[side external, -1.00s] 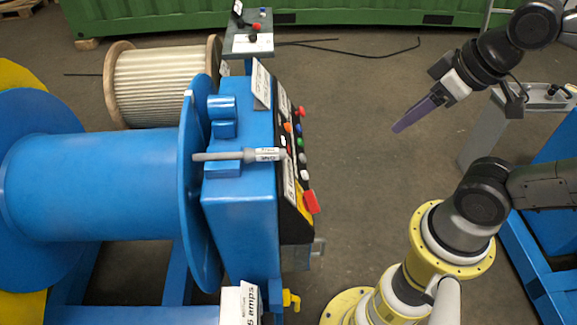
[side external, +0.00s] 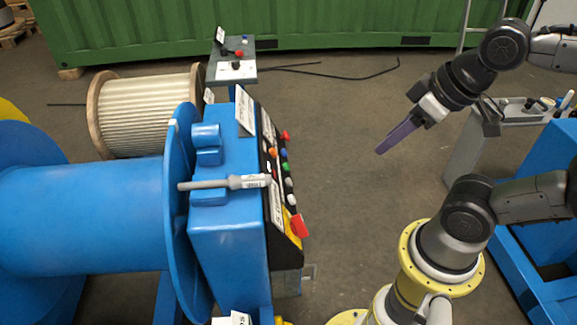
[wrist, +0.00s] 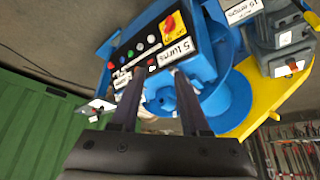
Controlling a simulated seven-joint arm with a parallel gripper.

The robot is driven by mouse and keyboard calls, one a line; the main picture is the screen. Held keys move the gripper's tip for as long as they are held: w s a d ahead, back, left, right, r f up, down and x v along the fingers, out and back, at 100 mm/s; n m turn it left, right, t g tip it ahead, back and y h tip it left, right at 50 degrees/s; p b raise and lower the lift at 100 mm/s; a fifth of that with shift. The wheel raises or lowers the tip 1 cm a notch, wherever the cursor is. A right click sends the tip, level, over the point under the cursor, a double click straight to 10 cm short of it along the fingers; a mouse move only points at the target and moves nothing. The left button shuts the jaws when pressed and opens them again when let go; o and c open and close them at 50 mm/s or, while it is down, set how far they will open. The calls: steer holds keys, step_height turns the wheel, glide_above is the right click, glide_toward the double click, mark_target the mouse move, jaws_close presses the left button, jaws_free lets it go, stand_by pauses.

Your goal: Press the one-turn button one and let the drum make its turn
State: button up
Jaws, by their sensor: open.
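The drum (side external: 80,215) is a big blue cylinder with round flanges, at the left of the side view. Beside it stands a blue control box with a black button panel (side external: 271,165) on its right face. The panel carries small buttons in red, blue, orange, green and white, and a red knob (side external: 299,226) on yellow. The panel also shows in the wrist view (wrist: 143,50), with a "5 turns" label. I cannot tell which button is the one-turn one. My gripper (side external: 384,148) hangs to the right of the panel, clear of it. In the wrist view its two fingers (wrist: 156,78) are apart, with nothing held.
A grey rod-like handle (side external: 225,184) lies across the box top. A wooden spool of pale rope (side external: 150,110) and a small grey control stand (side external: 232,70) are behind. A green container (side external: 330,22) closes the back. The floor between panel and gripper is free.

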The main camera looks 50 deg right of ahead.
jaws_close()
stand_by(1.5)
